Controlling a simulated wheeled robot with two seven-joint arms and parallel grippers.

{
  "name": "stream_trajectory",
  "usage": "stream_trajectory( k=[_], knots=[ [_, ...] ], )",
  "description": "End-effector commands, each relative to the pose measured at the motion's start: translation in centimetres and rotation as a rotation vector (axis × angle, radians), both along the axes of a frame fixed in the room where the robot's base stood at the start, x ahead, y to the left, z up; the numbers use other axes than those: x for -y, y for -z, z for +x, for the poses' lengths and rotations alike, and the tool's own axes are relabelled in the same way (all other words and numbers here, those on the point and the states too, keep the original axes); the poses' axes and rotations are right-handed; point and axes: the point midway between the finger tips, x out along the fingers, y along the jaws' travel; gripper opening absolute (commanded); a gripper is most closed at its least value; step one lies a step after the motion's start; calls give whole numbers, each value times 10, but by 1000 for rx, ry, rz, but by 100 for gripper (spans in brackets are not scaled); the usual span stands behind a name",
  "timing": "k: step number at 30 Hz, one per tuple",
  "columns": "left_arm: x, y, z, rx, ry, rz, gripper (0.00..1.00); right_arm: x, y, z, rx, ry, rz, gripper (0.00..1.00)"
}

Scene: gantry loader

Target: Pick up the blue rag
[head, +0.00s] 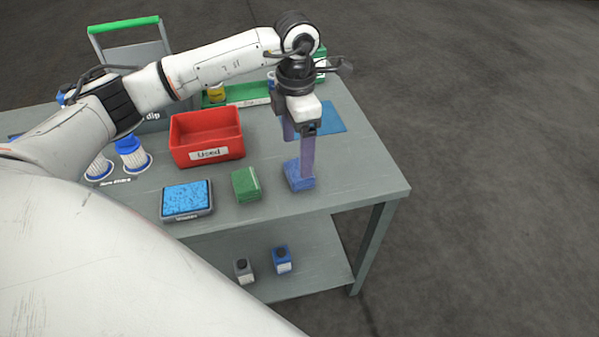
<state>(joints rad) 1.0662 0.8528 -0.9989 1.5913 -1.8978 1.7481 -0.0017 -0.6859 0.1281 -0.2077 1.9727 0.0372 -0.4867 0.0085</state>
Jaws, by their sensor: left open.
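The blue rag (297,183) looks like a small folded block near the front right of the grey table top. My left gripper (299,158) points down right over it, with its jaws open. The near finger overlaps the rag in the picture and hides part of it. I cannot tell whether the fingers touch the rag. My right gripper is not in view.
A green folded rag (246,185) lies just left of the blue one. Further left are a tray with a blue pad (187,200) and a red bin marked "Used" (207,138). A flat blue mat (326,117) lies behind. Bottles (282,260) stand on the lower shelf.

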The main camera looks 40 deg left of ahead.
Motion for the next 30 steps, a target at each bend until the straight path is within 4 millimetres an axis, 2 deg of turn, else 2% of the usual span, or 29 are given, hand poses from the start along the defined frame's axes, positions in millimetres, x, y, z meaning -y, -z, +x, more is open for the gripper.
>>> stream_trajectory(
  k=[5,13,22,23,30],
  knots=[
    [2,14,0,-1,1,-2,80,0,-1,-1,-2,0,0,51],
    [5,53,-1,-2,0,-2,80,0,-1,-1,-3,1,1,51],
    [5,58,0,1,1,-2,80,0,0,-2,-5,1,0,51],
    [5,58,0,0,1,-3,77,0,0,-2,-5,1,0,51],
    [5,57,0,0,1,-3,37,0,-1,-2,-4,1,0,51]
  ],
)
